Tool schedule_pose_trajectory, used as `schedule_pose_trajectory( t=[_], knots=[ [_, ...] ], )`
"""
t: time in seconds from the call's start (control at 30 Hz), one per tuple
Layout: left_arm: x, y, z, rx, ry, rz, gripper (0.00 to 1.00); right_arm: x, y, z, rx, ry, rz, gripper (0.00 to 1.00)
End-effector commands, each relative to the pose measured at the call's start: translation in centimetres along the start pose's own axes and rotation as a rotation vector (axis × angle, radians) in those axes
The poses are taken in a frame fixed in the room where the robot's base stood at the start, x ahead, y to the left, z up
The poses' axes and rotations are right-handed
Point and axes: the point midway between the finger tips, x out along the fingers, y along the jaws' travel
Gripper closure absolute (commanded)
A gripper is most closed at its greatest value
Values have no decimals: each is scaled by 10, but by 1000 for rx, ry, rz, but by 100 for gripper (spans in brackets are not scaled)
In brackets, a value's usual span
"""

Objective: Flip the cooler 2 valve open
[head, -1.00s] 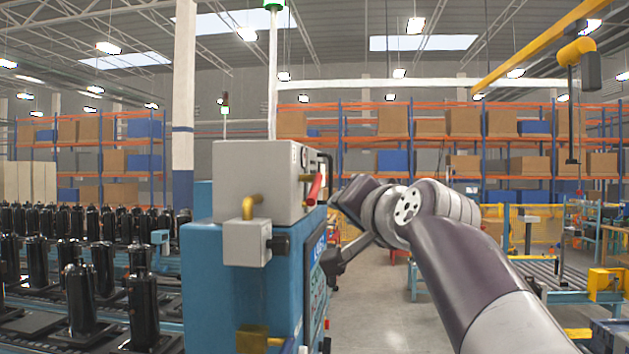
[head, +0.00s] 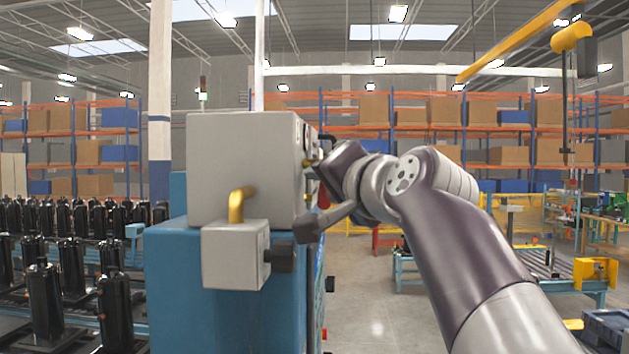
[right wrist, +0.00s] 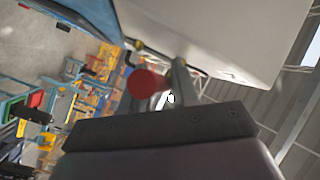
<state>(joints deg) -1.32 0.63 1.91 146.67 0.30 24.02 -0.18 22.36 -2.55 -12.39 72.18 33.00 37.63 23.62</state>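A grey box (head: 243,165) sits on a blue cabinet (head: 215,290) at the left of centre. On the box's right side is a red handle (head: 323,194), partly hidden by my arm; I cannot read any label that marks it as cooler 2. The red handle's round end (right wrist: 146,83) shows in the right wrist view, close in front of my gripper, with a grey bar beside it. My right gripper (head: 322,163) is beside the box's right side near the handle. Its fingers are not clear, and contact cannot be told. My left gripper is not in view.
A small grey box (head: 233,257) with a brass pipe (head: 238,205) and black knob juts from the cabinet front. Black compressors (head: 70,260) stand in rows at the left. Open floor (head: 375,310) lies right of the cabinet, with a conveyor (head: 540,262) beyond.

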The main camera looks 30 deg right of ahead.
Motion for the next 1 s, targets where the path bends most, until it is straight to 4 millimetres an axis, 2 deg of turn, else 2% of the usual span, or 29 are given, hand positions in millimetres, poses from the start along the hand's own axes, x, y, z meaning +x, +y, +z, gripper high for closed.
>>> schedule_pose_trajectory(
  t=[0.13,0.2,0.23,1.0],
  knots=[
    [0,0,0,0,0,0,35,-1,-1,0,-1,1,-1,72],
    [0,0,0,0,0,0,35,-1,-1,0,-1,1,-1,94],
    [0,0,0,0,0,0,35,-1,-1,0,-1,1,-1,100],
    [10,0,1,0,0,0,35,1,3,2,-13,15,-18,100]
  ],
)
